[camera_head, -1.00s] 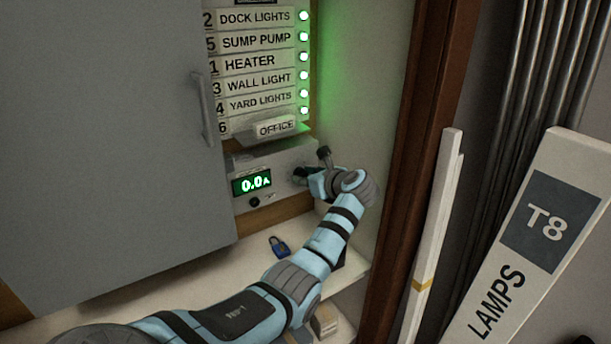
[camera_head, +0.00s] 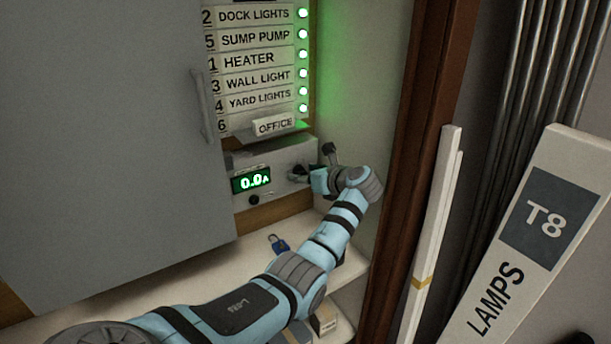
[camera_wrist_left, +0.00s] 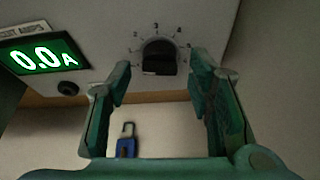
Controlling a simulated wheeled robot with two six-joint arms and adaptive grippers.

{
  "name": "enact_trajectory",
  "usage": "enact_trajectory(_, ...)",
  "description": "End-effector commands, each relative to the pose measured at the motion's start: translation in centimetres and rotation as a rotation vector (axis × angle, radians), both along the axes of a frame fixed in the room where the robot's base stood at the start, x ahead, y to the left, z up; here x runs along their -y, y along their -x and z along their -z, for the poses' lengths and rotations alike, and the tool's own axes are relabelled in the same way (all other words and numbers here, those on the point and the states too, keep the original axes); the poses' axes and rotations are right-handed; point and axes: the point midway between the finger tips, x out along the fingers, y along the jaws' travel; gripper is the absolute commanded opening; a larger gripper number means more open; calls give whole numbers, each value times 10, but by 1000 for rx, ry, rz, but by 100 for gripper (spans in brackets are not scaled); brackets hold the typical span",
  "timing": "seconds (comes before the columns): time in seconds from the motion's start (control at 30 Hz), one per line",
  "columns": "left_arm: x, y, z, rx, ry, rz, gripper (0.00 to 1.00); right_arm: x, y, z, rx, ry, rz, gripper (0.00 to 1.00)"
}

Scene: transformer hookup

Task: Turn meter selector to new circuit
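The meter (camera_head: 280,160) is a grey box under the breaker labels, and its green display (camera_head: 251,180) reads 0.0 A. In the left wrist view, its selector knob (camera_wrist_left: 159,57) is dark and round, with a ring of small numbers around it. Which number it points to is too small to tell. My left gripper (camera_head: 303,173) is at the right part of the meter front. In the left wrist view, my left gripper (camera_wrist_left: 160,78) is open, its fingers on either side of the knob with gaps showing. My right gripper is not in view.
A grey cabinet door (camera_head: 110,130) is at left, white lamp boxes (camera_head: 545,230) at right.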

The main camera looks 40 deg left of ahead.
Motion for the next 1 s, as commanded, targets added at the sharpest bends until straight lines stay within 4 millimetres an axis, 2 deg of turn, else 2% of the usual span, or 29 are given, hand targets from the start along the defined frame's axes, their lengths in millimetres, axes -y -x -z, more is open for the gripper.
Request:
enact_trajectory(0.27,5,1,-2,2,0,2,47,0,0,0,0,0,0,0)
enact_trajectory(0.37,21,4,-9,3,0,3,47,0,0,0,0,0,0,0)
enact_trajectory(0.6,81,20,-34,3,2,3,47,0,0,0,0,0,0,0)
enact_trajectory(0.7,98,24,-41,2,2,2,47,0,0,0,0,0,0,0)
enact_trajectory(0.83,107,27,-46,1,0,1,47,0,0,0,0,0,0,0)
enact_trajectory(1.0,108,28,-46,0,0,0,47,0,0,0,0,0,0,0)
